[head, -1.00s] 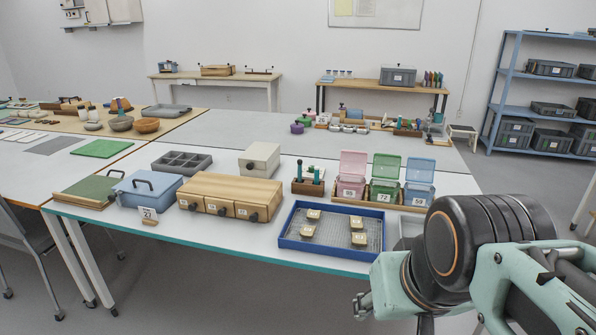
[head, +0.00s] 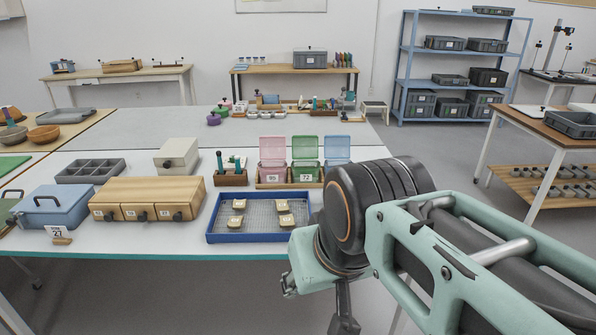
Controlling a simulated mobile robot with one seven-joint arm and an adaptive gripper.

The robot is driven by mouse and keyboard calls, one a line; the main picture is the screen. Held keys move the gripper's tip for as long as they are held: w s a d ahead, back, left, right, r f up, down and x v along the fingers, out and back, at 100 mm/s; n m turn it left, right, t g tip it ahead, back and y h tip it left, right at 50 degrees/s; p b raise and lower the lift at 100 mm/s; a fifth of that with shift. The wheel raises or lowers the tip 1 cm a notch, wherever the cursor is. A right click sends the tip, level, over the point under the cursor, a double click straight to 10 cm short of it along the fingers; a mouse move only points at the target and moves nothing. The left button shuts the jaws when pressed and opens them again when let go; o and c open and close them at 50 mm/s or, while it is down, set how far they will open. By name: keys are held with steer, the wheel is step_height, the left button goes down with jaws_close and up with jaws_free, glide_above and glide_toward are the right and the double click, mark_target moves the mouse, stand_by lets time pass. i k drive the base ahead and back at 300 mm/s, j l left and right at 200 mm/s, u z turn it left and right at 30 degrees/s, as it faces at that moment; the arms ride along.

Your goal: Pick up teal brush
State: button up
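A small wooden holder (head: 231,178) stands on the white table, behind the blue tray. Teal-handled tools (head: 219,161) stand upright in and by it. They are too small for me to tell which one is the teal brush. My pale green and black arm fills the lower right of the head view, in front of the table's right part. I cannot make out my gripper's fingers. Nothing shows the arm touching the holder or the tools.
A blue tray (head: 213,237) with several small tan pieces lies near the table's front edge. A wooden drawer box (head: 150,193) stands left of it. Pink, green and blue lidded bins (head: 304,175) stand right of the holder.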

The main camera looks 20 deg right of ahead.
mark_target(219, 154)
steer(key=i+j+z, duration=0.4)
steer(key=i+j, duration=0.2)
steer(key=i+j+z, duration=0.35)
steer(key=i+j, duration=0.3)
steer(key=j, duration=0.15)
steer(key=i+j, duration=0.1)
steer(key=j, duration=0.15)
steer(key=j+z, duration=0.15)
steer(key=j, duration=0.15)
steer(key=i, duration=0.05)
